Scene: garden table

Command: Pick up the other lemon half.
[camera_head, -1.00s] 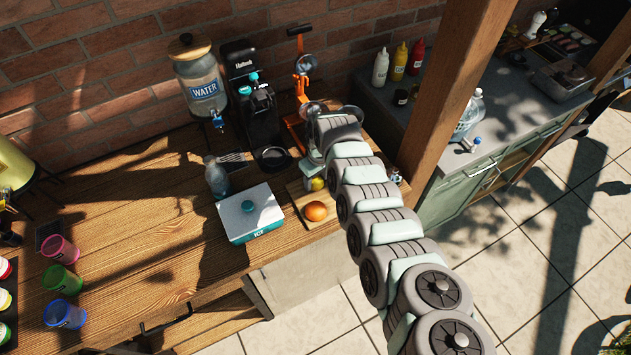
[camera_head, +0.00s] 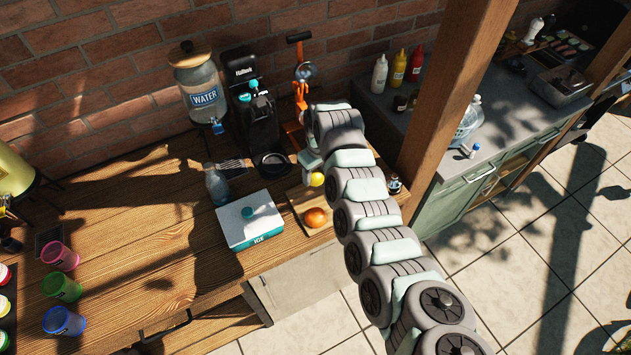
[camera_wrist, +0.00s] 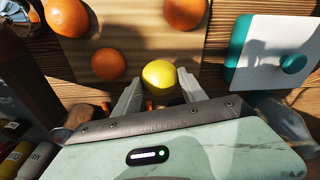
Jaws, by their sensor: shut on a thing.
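My gripper (camera_wrist: 160,88) is shut on the yellow lemon half (camera_wrist: 159,75), which sits between its two pale fingers in the wrist view. Its smooth rounded skin faces the camera, and its cut face cannot be seen. In the head view the lemon half (camera_head: 317,179) is a small yellow patch beside my gripper (camera_head: 311,166), over the wooden cutting board (camera_head: 325,233). My arm hides much of that area. No second lemon half can be made out.
An orange (camera_head: 315,217) lies on the board; the wrist view shows several orange fruits, one close by (camera_wrist: 108,64). A white and teal ice box (camera_head: 248,222) stands left of the board. An orange-framed press (camera_head: 302,92) and a black machine (camera_head: 252,115) stand behind.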

